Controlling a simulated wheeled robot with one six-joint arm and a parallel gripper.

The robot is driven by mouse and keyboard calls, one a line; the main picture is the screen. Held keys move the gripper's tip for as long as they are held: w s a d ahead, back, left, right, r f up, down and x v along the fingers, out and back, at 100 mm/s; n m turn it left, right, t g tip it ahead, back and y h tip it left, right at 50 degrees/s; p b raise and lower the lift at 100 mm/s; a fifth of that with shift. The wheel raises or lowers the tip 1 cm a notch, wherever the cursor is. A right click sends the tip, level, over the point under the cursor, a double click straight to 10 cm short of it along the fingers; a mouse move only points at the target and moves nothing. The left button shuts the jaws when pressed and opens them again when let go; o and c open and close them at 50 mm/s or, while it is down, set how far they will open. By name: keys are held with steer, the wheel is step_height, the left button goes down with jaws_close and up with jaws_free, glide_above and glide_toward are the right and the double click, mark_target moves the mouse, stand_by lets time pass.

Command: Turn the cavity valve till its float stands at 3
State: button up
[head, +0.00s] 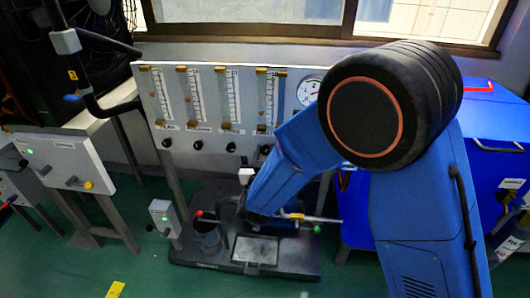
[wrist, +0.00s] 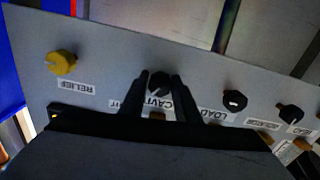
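The cavity valve (wrist: 160,82) is a small black knob on the grey panel, above an upside-down CAVITY label in the wrist view. My gripper (wrist: 161,76) has one dark finger on each side of this knob. The fingers look open, with narrow gaps beside the knob; contact is not clear. In the head view, the rightmost of the flow tubes (head: 268,100) stands above the rightmost black knob. Its float and scale figures are too small to read. My arm hides the gripper there.
In the wrist view, a yellow RELIEF knob (wrist: 62,63) is to the left and the black LOAD knob (wrist: 235,100) to the right. A round gauge (head: 308,91) sits on the panel's right end. A black base with pipework (head: 255,250) stands below the panel.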

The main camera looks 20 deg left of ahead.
steer(key=c, duration=0.5)
steer(key=shift+n, duration=0.4)
steer(key=o, duration=1.1)
steer(key=shift+s, duration=0.1)
steer(key=v, duration=1.7)
steer(key=shift+s+f, duration=0.1)
